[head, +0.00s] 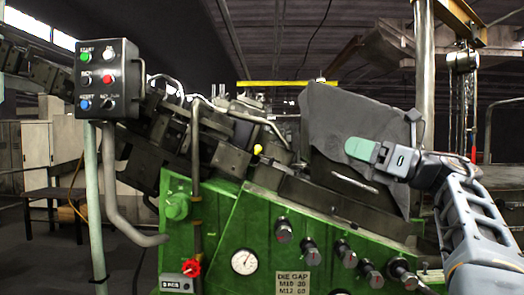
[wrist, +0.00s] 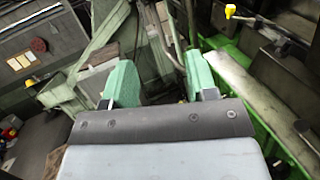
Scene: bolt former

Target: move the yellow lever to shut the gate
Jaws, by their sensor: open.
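The yellow lever's round knob (head: 257,149) shows near the middle of the head view, above the green machine body. In the wrist view the yellow knob (wrist: 230,11) is at the upper right, on a thin rod. My gripper (head: 360,149) is to the right of the knob, in front of a large dark plate, and well apart from the lever. In the wrist view my gripper (wrist: 160,80) has its two green fingers spread, with nothing between them. I cannot tell for certain which part is the gate; the dark plate (head: 325,115) stands tilted on the machine.
A control box (head: 108,78) with buttons hangs at the left on a post. The green machine front (head: 225,220) carries a gauge (head: 244,261), several dark knobs and a red valve handle (head: 191,268). Bent pipes stand left of the yellow knob.

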